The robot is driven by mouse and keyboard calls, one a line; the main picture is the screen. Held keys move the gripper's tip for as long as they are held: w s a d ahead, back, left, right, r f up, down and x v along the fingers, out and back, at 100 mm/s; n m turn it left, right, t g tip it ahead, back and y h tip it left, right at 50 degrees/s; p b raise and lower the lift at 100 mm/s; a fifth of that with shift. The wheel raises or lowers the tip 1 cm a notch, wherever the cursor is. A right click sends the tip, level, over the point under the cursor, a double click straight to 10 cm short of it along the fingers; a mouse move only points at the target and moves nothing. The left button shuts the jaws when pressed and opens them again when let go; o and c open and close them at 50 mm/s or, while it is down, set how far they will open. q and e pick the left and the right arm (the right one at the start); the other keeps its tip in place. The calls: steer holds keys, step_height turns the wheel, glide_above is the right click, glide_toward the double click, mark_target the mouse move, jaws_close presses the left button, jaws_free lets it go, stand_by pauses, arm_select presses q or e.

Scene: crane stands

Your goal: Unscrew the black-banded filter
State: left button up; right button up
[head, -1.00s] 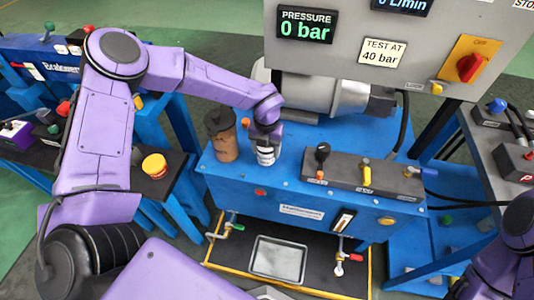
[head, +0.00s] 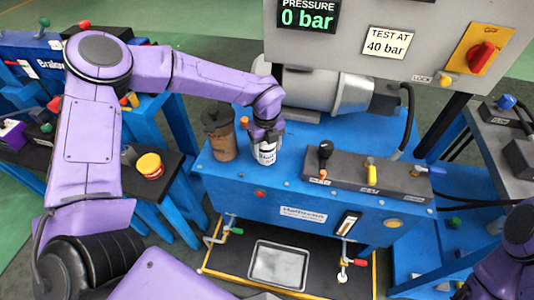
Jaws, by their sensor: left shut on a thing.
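The black-banded filter (head: 266,153) is a white canister with dark markings, upright on the top of the blue bench (head: 240,180) in the head view. My left gripper (head: 266,138) comes down on it from above and is shut on its upper part, which the fingers hide. Whether the filter is still seated on its mount I cannot tell. A brown cylinder with a dark top (head: 222,145) stands just left of it. My right arm shows only in part at the lower right edge, and its fingers are out of sight.
A lever panel (head: 370,178) with black, yellow and blue handles is right of the filter. A grey motor (head: 325,92) lies behind. A metal tray (head: 278,264) sits low in front. The display above reads 0 bar (head: 307,17).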

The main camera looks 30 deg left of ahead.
arm_select(q)
steer(key=shift+f+n, duration=0.1)
steer(key=shift+n, duration=0.4)
steer(key=shift+r, duration=0.2)
arm_select(e)
steer(key=shift+f, duration=0.4)
arm_select(q)
steer(key=shift+w+f+n, duration=0.1)
steer(key=shift+n, duration=0.2)
arm_select(e)
steer(key=shift+f, duration=0.1)
arm_select(q)
steer(key=n+b, duration=0.3)
steer(key=shift+f+n, duration=0.2)
steer(key=shift+n, duration=0.1)
steer(key=shift+r+n+b, duration=0.1)
steer(key=shift+n+b, duration=0.35)
steer(key=shift+n, duration=0.05)
steer(key=shift+r, duration=0.2)
arm_select(e)
step_height(320, 180, down, 3)
steer(key=shift+f, duration=0.2)
